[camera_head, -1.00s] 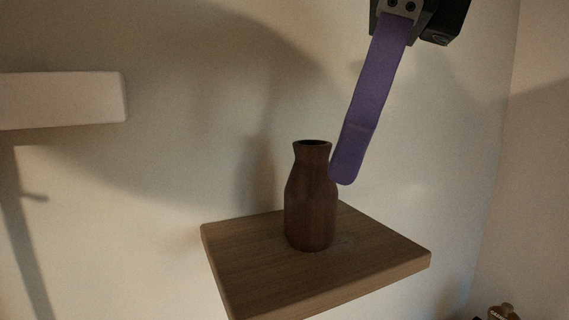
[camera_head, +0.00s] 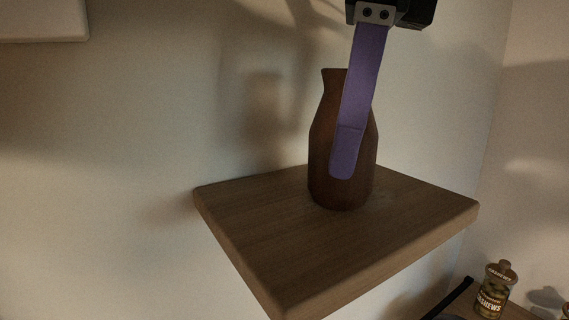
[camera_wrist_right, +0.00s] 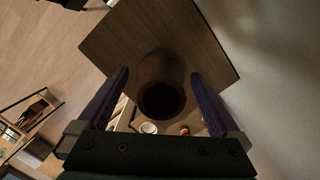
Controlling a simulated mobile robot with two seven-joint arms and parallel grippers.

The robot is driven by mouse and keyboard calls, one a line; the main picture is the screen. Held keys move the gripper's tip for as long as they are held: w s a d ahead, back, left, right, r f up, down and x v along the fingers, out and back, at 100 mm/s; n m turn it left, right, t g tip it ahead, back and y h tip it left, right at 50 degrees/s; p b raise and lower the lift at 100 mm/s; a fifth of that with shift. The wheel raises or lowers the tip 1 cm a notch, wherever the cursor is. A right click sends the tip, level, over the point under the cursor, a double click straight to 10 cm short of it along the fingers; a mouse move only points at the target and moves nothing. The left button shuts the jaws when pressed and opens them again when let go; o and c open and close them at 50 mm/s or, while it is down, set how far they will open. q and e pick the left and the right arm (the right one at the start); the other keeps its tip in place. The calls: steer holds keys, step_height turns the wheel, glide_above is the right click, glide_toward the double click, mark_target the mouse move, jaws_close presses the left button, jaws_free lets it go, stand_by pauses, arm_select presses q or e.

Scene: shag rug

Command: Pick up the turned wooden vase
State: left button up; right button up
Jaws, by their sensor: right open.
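The turned wooden vase (camera_head: 325,135) is dark brown and stands upright on a wooden wall shelf (camera_head: 250,225). My right gripper (camera_head: 343,170) comes down from above, and one purple finger covers part of the vase in the head view. In the right wrist view the vase (camera_wrist_right: 161,80) shows with its dark round mouth towards the camera. There the two purple fingers of my right gripper (camera_wrist_right: 160,95) are apart, one on each side of the vase, with gaps visible. The gripper is open. My left gripper is not in view.
The shelf is otherwise bare, with free room to the left of the vase. The wall is close behind it. A jar labelled cashews (camera_head: 496,290) stands on a lower surface at the bottom right. A white block-like fixture (camera_head: 42,20) is at the upper left.

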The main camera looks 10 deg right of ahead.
mark_target(328, 192)
step_height(328, 192, down, 3)
steer(key=shift+a+r+b, duration=0.15)
steer(key=shift+r+b, duration=0.05)
steer(key=shift+b, duration=0.2)
steer(key=shift+w+r, duration=0.1)
jaws_close()
stand_by(0.3)
